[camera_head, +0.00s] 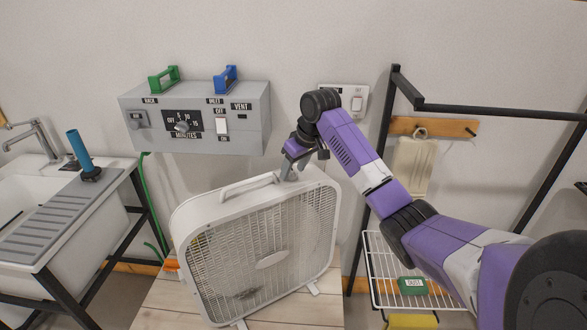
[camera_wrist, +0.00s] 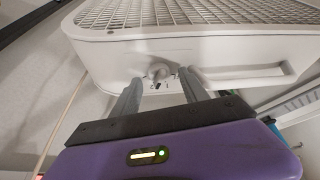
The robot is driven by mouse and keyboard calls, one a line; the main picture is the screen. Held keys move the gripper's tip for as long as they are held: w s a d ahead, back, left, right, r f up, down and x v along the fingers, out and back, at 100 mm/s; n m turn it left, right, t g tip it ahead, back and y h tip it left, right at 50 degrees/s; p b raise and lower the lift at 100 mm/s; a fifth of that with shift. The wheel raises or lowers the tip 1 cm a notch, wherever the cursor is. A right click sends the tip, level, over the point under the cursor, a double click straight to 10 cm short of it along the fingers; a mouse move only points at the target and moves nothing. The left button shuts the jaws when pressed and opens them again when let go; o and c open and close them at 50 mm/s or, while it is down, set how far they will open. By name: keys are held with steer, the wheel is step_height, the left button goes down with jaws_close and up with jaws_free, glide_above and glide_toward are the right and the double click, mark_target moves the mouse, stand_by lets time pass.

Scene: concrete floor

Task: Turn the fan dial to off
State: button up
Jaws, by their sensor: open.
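A white box fan (camera_head: 262,245) stands upright on a wooden surface. Its handle is on the top face. In the wrist view the fan (camera_wrist: 110,55) fills the upper part, and its small light dial (camera_wrist: 160,72) sits on the top face with dark marks beside it. My gripper (camera_head: 290,168) is above the right end of the fan's top. In the wrist view my gripper (camera_wrist: 160,84) is open, with one finger on each side of the dial. I cannot tell if either finger touches it. The dial is hidden by my gripper in the head view.
A grey control box (camera_head: 200,118) with a timer knob and switches hangs on the wall behind. A light switch (camera_head: 355,103) is behind my arm. A sink (camera_head: 50,215) stands left. A black rack (camera_head: 400,90) with a wire shelf (camera_head: 440,290) stands right.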

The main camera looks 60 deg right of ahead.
steer(key=shift+f, duration=0.1)
jaws_close()
steer(key=shift+n, duration=0.3)
steer(key=n+y+p, duration=0.1)
steer(key=n, duration=0.2)
steer(key=shift+d+y+p, duration=0.1)
steer(key=shift+y+p, duration=0.2)
steer(key=n+y, duration=0.1)
steer(key=n, duration=0.4)
steer(key=shift+w+d+y, duration=0.1)
steer(key=shift+d+y, duration=0.05)
steer(key=shift+y, duration=0.25)
steer(key=n+g+y+b, duration=0.1)
steer(key=n+b, duration=0.1)
steer(key=n, duration=0.2)
steer(key=shift+f+n+b, duration=0.1)
steer(key=shift+n+b, duration=0.2)
steer(key=shift+b, duration=0.1)
steer(key=n+b, duration=0.2)
steer(key=n+g+y+b, duration=0.1)
steer(key=n, duration=0.1)
steer(key=shift+w+d+n+g+b, duration=0.1)
steer(key=shift+w+n+g+b, duration=0.05)
steer(key=shift+n+g+b, duration=0.2)
